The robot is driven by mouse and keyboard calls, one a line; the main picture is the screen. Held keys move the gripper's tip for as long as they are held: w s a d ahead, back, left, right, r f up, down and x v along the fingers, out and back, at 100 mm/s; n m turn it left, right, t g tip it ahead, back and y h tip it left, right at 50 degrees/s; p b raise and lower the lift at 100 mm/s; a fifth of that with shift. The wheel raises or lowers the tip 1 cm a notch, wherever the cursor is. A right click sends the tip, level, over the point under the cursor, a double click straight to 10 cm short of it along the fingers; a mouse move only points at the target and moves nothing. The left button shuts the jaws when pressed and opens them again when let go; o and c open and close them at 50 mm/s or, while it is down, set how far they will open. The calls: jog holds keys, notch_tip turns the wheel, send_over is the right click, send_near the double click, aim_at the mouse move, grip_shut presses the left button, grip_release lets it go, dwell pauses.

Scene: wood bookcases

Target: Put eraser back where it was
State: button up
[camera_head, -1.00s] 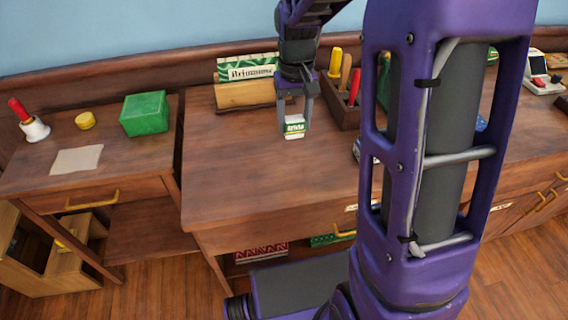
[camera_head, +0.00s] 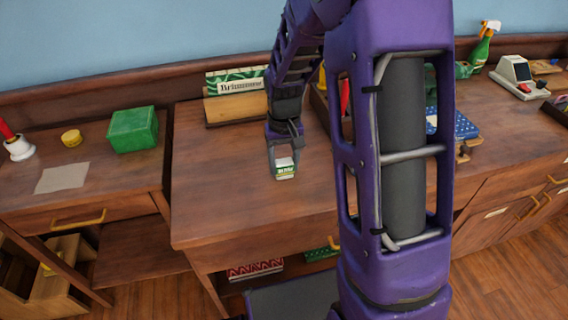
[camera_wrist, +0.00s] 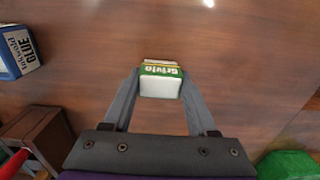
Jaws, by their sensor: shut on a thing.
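The eraser (camera_head: 285,170) is a small white block with a green printed sleeve. My gripper (camera_head: 284,158) is shut on it, with one finger on each side. In the wrist view the eraser (camera_wrist: 161,82) sits between the fingertips of my gripper (camera_wrist: 160,88), its white end toward the camera. It is over the bare brown desk top (camera_head: 225,200). I cannot tell whether it touches the wood.
A wooden holder with a sign (camera_head: 236,107) stands behind the gripper. A blue glue box (camera_wrist: 20,52) shows in the wrist view. The desk's front is clear.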

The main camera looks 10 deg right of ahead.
aim_at(284, 161)
jog(key=shift+f, duration=0.15)
jog(key=o, duration=1.3)
notch_tip(284, 161, up, 12)
jog(key=p, duration=0.2)
jog(key=shift+r, duration=0.2)
